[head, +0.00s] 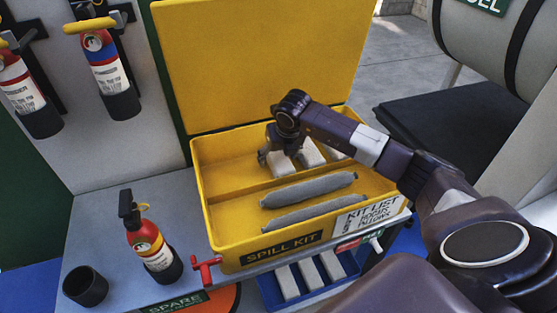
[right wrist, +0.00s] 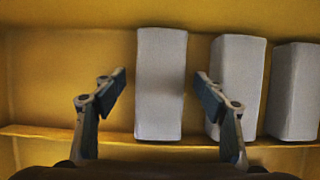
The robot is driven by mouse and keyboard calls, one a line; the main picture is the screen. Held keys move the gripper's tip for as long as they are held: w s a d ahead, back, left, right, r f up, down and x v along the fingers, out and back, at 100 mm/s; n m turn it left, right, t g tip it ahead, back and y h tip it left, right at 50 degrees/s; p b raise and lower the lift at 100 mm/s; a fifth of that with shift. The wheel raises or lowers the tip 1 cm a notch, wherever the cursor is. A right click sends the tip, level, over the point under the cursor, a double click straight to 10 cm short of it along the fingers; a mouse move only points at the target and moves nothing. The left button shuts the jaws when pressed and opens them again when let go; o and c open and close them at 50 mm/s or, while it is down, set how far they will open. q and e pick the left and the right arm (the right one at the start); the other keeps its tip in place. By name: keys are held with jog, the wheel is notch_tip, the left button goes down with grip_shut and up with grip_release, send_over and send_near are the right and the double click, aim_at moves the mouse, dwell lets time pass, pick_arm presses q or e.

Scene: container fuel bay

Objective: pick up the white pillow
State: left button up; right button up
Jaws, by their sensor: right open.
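Three white pillows lie in a row in the rear compartment of the yellow spill kit box (head: 225,236). My right gripper (head: 276,157) is over the leftmost white pillow (head: 282,170), which it partly hides in the head view. In the right wrist view, the open fingers (right wrist: 162,88) stand on either side of that pillow (right wrist: 160,110), with a gap on both sides. The right finger is close to the middle pillow (right wrist: 238,75) and overlaps it in the picture. The third pillow (right wrist: 294,90) lies farther right. My left gripper is not in view.
The box's yellow lid (head: 260,60) stands open behind. A fire extinguisher (head: 150,240) and a dark cup (head: 86,287) stand left of the box. A blue tray (head: 268,290) with white blocks is below.

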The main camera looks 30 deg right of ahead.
jog(key=shift+c, duration=0.4)
jog(key=c, duration=1.2)
jog(key=shift+o, duration=0.2)
jog(key=shift+r, duration=0.15)
